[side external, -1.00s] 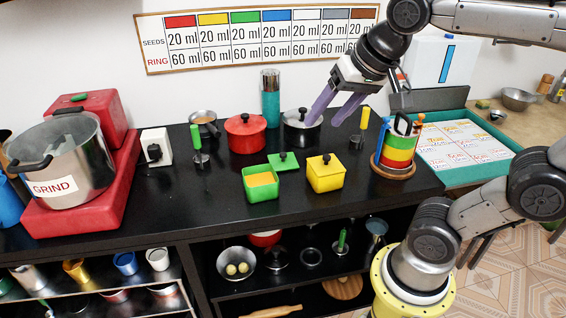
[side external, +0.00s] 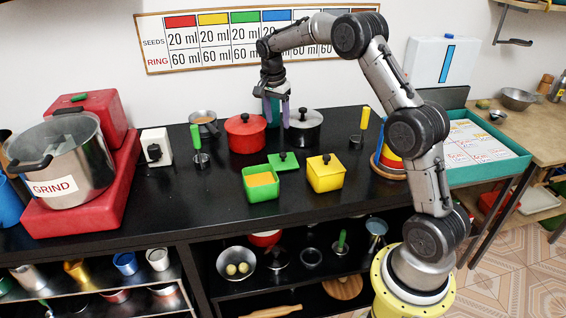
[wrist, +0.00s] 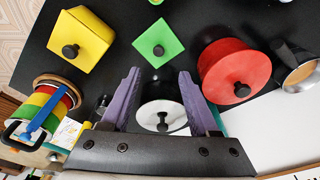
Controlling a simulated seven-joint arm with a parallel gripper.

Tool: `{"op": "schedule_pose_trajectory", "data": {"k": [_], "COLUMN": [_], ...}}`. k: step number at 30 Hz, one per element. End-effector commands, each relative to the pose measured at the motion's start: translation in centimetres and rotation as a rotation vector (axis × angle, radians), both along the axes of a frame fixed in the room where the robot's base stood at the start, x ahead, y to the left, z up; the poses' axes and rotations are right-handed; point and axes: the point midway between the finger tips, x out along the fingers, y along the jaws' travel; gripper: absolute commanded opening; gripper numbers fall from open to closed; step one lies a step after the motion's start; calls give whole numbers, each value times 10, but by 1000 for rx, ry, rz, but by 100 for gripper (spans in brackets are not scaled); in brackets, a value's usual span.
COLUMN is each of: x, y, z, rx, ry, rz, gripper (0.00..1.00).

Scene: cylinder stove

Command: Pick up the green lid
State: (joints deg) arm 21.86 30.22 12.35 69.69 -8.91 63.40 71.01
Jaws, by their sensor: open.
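The green lid (side external: 291,168), square with a dark round knob, lies on the black counter beside the open green pot (side external: 262,191). The pot holds something orange. In the wrist view the green lid (wrist: 165,38) is near the top middle, beyond my fingertips. My gripper (side external: 277,121) points down toward the back of the counter, between the red pot and the silver pot, behind the lid. In the wrist view my gripper (wrist: 160,74) has its purple fingers apart, with nothing held. The silver pot's lid shows between and below them.
The red pot (side external: 245,138) and silver pot (side external: 304,133) stand close to my gripper. The yellow pot (side external: 325,178) is right of the green lid. A green-handled tool (side external: 198,145) and a yellow-handled tool (side external: 361,130) stand on the counter.

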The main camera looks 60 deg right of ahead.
Motion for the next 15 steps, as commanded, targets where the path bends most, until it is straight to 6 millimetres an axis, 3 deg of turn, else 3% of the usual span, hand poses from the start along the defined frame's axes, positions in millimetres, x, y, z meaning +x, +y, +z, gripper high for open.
{"op": "schedule_pose_trajectory", "data": {"k": [15], "x": [-5], "y": [-19], "z": [-81], "rx": [10], "ry": [23], "rz": [-17], "gripper": [61]}}
